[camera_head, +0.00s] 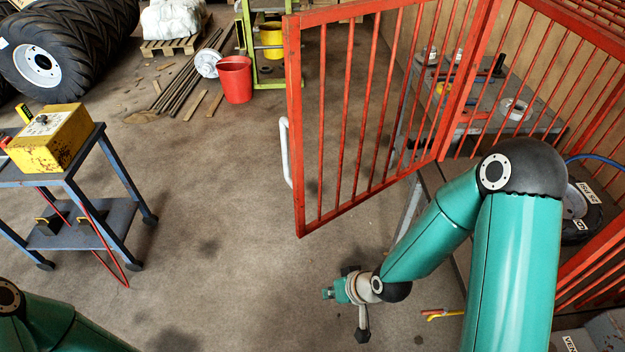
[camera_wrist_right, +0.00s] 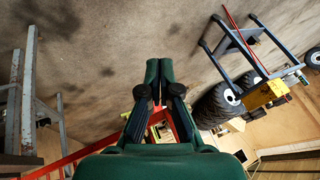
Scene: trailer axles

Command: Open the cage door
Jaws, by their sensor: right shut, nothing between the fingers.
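The red barred cage door (camera_head: 296,120) stands swung out from the cage (camera_head: 565,80), its free edge toward the left in the head view. A white handle (camera_head: 285,152) is on that free edge. My right gripper (camera_head: 328,294) is low over the floor, below the door's bottom corner and apart from the handle. Its fingers are together and empty, as the right wrist view also shows (camera_wrist_right: 159,66). A red bar (camera_wrist_right: 75,158) shows at the lower left of that view, partly hidden by the gripper body. My left arm shows at the lower left, its gripper out of frame.
A blue trolley (camera_head: 120,215) with a yellow box (camera_head: 50,140) stands at left. A red bucket (camera_head: 234,79) and large tyres (camera_head: 75,45) are farther back. A grey bench (camera_head: 490,95) is behind the door. The floor between trolley and door is clear.

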